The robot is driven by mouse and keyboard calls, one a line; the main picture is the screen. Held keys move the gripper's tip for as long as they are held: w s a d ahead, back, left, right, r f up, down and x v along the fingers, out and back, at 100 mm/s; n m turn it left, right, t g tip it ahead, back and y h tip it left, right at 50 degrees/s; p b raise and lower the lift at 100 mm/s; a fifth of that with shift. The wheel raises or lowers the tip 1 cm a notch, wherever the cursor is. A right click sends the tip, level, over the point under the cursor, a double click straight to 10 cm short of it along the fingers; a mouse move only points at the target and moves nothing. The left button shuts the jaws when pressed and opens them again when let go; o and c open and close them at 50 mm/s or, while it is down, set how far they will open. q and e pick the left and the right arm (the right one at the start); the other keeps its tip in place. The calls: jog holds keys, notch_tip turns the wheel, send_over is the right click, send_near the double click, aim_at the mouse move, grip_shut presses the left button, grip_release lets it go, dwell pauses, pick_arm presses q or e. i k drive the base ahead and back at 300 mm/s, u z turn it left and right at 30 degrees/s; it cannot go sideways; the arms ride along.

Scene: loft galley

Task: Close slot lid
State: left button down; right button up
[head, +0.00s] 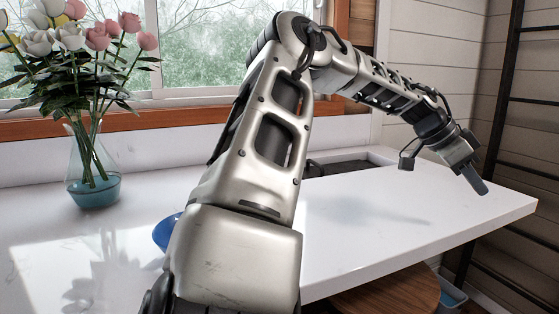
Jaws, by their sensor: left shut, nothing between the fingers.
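I cannot make out a slot lid in the head view; my own arm hides a large part of the counter. My left arm rises from the bottom, bends at the top and reaches to the right. My left gripper (479,184) is shut and empty, pointing down and to the right over the right part of the white counter (400,222). A gap shows between it and the counter's far edge in the picture. My right gripper is not in view.
A glass vase (95,185) of pink and white flowers stands at the left. A blue bowl (165,233) is partly hidden behind my arm. A dark recess (345,166) lies at the back. A round wooden stool (388,291) stands below the counter. The counter's right part is clear.

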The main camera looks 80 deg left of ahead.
aim_at(317, 170)
jog(key=u, duration=1.3)
jog(key=i, duration=1)
